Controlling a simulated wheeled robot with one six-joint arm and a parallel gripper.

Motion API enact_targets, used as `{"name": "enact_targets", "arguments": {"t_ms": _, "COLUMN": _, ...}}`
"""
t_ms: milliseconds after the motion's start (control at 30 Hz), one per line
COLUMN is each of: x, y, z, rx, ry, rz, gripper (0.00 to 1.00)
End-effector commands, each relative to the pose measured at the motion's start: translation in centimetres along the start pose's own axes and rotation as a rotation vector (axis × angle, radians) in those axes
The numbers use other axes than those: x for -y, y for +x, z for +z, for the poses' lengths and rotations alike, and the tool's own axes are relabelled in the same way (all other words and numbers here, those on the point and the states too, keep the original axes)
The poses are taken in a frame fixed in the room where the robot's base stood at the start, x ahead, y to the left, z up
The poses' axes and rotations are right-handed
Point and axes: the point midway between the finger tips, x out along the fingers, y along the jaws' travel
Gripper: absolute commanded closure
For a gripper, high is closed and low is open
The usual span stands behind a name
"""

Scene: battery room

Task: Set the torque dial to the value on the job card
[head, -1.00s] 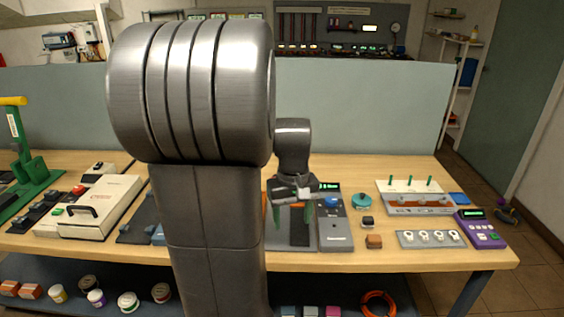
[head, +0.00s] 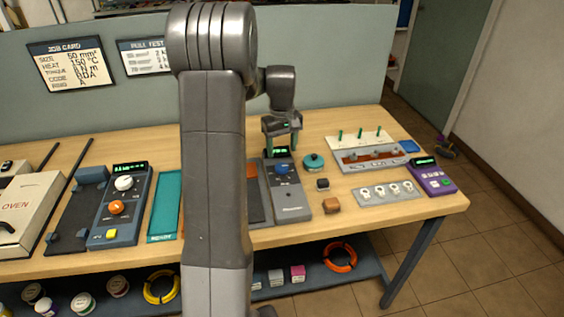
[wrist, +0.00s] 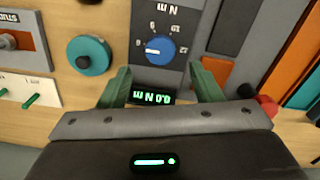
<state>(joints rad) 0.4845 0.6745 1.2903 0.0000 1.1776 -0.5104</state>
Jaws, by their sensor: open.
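The torque dial is a blue knob (wrist: 160,50) with a white pointer, on a grey panel; numbers and "N m" are printed around it. In the wrist view its pointer points left. The same dial (head: 282,169) shows in the head view. A green display (wrist: 152,97) beside it appears upside down and seems to read 0.0 N m. My gripper (wrist: 161,82) is open and empty, its green fingers apart from the knob, on the display side. The job card (head: 72,64) hangs on the blue-grey partition; its torque figure is too small to read.
A teal round thing (head: 314,161) and a small black block (head: 322,184) stand right of the dial's unit. Another panel with knobs (head: 122,205) stands left of my arm.

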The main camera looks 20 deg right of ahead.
Motion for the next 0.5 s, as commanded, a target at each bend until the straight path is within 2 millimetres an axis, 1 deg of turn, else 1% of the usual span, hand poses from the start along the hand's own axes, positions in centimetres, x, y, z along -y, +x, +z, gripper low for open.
{"name": "enact_targets", "arguments": {"t_ms": 33, "x": 0.1, "y": 1.1, "z": 0.1, "rx": 0.004, "ry": 0.0, "rz": -0.002, "gripper": 0.41}}
{"name": "enact_targets", "arguments": {"t_ms": 200, "x": 0.1, "y": 4.1, "z": 0.1, "rx": 0.003, "ry": 0.0, "rz": -0.002, "gripper": 0.41}}
{"name": "enact_targets", "arguments": {"t_ms": 333, "x": 0.0, "y": 5.6, "z": 0.0, "rx": 0.002, "ry": 0.0, "rz": -0.001, "gripper": 0.41}}
{"name": "enact_targets", "arguments": {"t_ms": 500, "x": 0.0, "y": 6.4, "z": 0.0, "rx": 0.0, "ry": 0.0, "rz": 0.0, "gripper": 0.41}}
